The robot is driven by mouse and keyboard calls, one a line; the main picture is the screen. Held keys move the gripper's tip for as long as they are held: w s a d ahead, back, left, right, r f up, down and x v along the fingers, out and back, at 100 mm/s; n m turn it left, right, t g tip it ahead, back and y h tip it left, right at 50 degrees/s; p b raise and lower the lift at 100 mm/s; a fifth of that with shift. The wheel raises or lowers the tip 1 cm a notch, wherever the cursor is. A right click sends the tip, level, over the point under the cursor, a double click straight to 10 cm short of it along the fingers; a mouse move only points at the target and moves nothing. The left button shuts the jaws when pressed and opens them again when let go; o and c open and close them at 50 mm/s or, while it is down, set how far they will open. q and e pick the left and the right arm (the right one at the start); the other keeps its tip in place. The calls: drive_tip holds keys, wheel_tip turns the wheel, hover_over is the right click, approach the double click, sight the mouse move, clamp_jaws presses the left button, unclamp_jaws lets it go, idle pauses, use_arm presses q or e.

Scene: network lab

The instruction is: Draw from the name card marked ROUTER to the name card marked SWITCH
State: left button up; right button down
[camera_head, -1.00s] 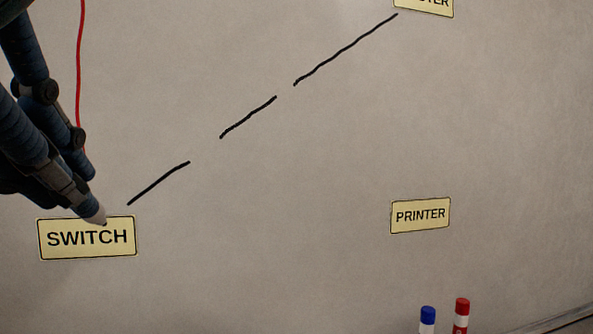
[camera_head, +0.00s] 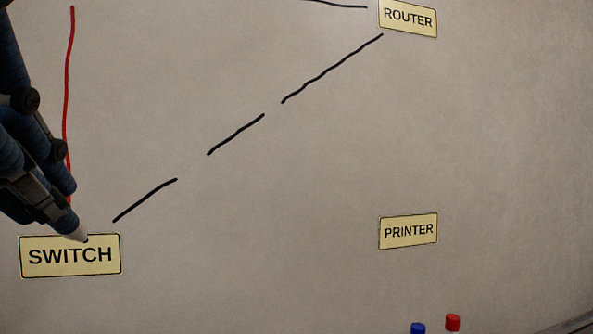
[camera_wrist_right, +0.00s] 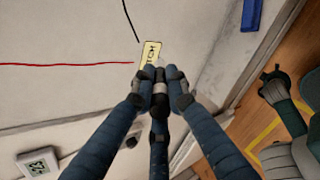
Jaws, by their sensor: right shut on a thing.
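The yellow ROUTER card (camera_head: 408,18) is at the top of the whiteboard, and the yellow SWITCH card (camera_head: 70,256) is at the lower left. A black dashed line (camera_head: 237,134) of three strokes slants between them, from just below ROUTER to just above SWITCH's upper right corner. My right gripper (camera_head: 62,222) is shut on a marker with a pale tip (camera_head: 79,236), which is at SWITCH's top edge. I cannot tell whether it touches the board. In the right wrist view, the gripper (camera_wrist_right: 160,80) covers part of the SWITCH card (camera_wrist_right: 150,52). My left gripper is not in view.
A red line (camera_head: 68,105) runs down towards SWITCH behind my right gripper. Another black line (camera_head: 336,3) ends left of ROUTER. The PRINTER card (camera_head: 408,231) is at the right.

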drive_tip(key=w, duration=0.1)
drive_tip(key=w+a, duration=0.1)
drive_tip(key=w, duration=0.1)
drive_tip(key=shift+w+a+f, duration=0.2)
drive_tip(key=shift+w+a, duration=0.35)
drive_tip(key=shift+w, duration=0.4)
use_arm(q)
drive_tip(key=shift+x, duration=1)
use_arm(e)
drive_tip(key=shift+w+a, duration=0.1)
drive_tip(key=shift+w, duration=0.25)
use_arm(q)
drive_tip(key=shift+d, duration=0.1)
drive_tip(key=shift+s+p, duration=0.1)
drive_tip(key=shift+p, duration=0.2)
use_arm(e)
drive_tip(key=shift+w+r, duration=0.1)
drive_tip(key=shift+w, duration=0.05)
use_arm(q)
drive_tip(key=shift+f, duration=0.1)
use_arm(e)
drive_tip(key=shift+w, duration=0.1)
drive_tip(key=shift+w+a, duration=0.15)
drive_tip(key=shift+w, duration=0.1)
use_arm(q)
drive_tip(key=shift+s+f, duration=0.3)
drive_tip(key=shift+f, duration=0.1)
